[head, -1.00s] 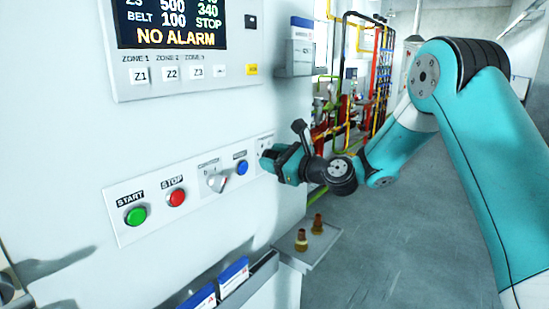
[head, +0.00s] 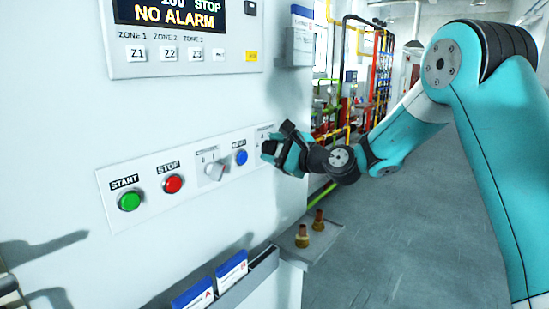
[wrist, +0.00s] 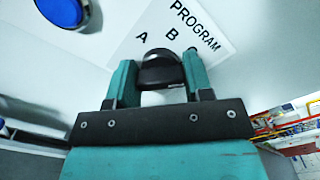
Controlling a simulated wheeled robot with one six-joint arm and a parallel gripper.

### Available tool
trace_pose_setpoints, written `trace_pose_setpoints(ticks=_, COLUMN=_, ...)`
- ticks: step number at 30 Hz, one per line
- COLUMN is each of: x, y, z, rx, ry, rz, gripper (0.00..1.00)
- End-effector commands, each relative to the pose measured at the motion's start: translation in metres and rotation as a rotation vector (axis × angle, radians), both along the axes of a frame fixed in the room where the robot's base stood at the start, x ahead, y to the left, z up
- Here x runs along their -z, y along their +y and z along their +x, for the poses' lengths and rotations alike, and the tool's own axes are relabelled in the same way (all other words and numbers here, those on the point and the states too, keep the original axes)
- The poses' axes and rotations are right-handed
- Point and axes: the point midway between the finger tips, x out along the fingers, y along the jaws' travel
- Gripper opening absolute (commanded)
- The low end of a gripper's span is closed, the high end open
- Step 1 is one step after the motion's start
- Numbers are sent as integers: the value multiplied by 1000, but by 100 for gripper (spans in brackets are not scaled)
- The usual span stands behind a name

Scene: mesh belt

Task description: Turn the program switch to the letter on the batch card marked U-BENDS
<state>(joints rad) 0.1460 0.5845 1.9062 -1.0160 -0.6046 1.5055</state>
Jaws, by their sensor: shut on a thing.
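The program switch is a dark knob (wrist: 160,72) under the printed word PROGRAM, with the letters A and B on its white plate (wrist: 205,35). My gripper (wrist: 160,80) is shut on this knob, one teal finger on each side. In the head view my gripper (head: 270,150) is at the right end of the button panel and hides most of the knob. The knob's pointing direction is unclear. Two blue-and-white cards (head: 230,268) stand in a grey rack (head: 262,272) below the panel; their print is too small to read.
Left of the switch are a blue button (head: 241,157), a grey selector (head: 214,171), a red STOP button (head: 173,184) and a green START button (head: 129,201). Two brass fittings (head: 302,238) stand on a small shelf (head: 322,252). A wall holder (head: 302,45) holds another card. The floor at right is clear.

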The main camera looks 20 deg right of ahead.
Motion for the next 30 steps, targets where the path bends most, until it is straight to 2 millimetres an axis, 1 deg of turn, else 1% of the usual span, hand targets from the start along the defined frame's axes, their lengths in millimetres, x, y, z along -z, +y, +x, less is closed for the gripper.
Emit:
trace_pose_setpoints(ticks=2, x=4, y=0, z=0, rx=0, ry=-48, rz=-60, gripper=23)
trace_pose_setpoints(ticks=21, x=6, y=0, z=0, rx=2, ry=-404, rz=-551, gripper=23)
trace_pose_setpoints(ticks=30, x=5, y=0, z=0, rx=3, ry=-538, rz=-736, gripper=23)
